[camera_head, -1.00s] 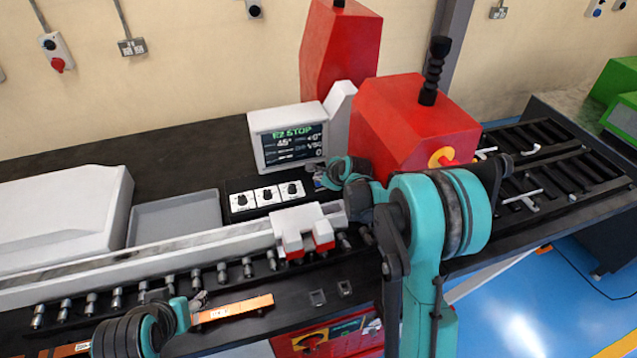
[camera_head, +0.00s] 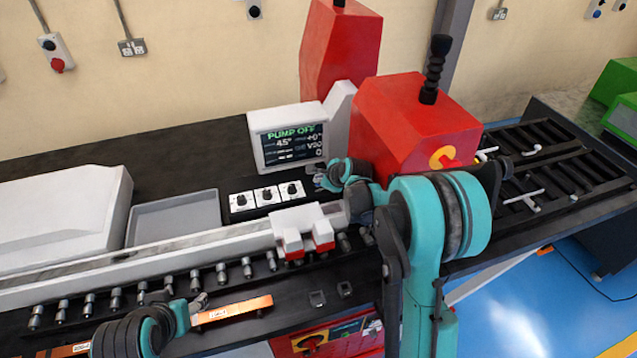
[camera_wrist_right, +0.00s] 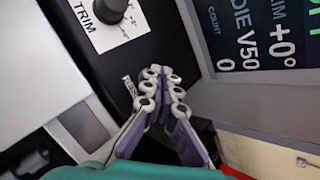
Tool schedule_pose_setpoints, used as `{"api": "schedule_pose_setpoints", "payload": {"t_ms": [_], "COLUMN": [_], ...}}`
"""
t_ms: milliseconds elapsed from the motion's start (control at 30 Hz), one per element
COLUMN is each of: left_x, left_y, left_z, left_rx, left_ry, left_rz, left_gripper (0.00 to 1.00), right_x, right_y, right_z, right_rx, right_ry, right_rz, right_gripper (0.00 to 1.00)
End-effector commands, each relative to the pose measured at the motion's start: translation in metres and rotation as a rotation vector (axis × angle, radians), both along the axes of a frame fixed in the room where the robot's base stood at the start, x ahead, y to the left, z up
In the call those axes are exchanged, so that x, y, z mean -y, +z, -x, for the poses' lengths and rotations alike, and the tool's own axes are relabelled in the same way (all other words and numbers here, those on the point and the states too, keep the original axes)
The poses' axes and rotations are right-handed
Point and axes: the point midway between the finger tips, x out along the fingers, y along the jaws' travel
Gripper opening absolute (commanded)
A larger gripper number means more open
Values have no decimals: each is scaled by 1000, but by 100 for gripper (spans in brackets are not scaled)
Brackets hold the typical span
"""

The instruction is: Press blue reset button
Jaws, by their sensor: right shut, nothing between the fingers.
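My right gripper (camera_head: 322,178) is at the control panel (camera_head: 238,187), just below the display (camera_head: 290,142) and right of the dials. In the right wrist view its fingers (camera_wrist_right: 162,95) are closed together and empty, tips against or close to the dark panel. A small white label (camera_wrist_right: 130,87), which seems to read RESET, lies beside the fingertips. The blue button itself is not visible; the fingers may cover it. The display reads PUMP OFF in green. My left gripper (camera_head: 198,303) is beside an orange bar (camera_head: 232,310); I cannot tell whether it is holding anything.
Three dials (camera_head: 266,195) sit left of my right gripper; the TRIM dial (camera_wrist_right: 112,8) shows in the wrist view. The red machine head (camera_head: 410,125) stands close on the right. A white rail (camera_head: 190,250) with red-tipped blocks (camera_head: 306,245) runs in front. A grey tray (camera_head: 175,218) lies left.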

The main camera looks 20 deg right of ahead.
Motion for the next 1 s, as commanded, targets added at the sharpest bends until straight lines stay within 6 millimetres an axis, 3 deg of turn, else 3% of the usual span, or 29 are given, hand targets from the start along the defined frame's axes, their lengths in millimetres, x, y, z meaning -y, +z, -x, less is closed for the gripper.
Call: {"api": "schedule_pose_setpoints", "payload": {"t_ms": [367, 767, 1000], "left_x": [0, 0, 0], "left_y": [10, 11, 24], "left_z": [0, 0, 0], "left_rx": [0, 0, 0], "left_ry": [0, 0, 0], "left_rz": [0, 0, 0], "left_gripper": [56, 56, 56], "right_x": [0, 0, 0], "right_y": [17, 19, 40], "right_z": [0, 0, 0], "right_rx": [0, 0, 0], "right_ry": [0, 0, 0], "right_rz": [0, 0, 0], "right_gripper": [0, 0, 0]}}
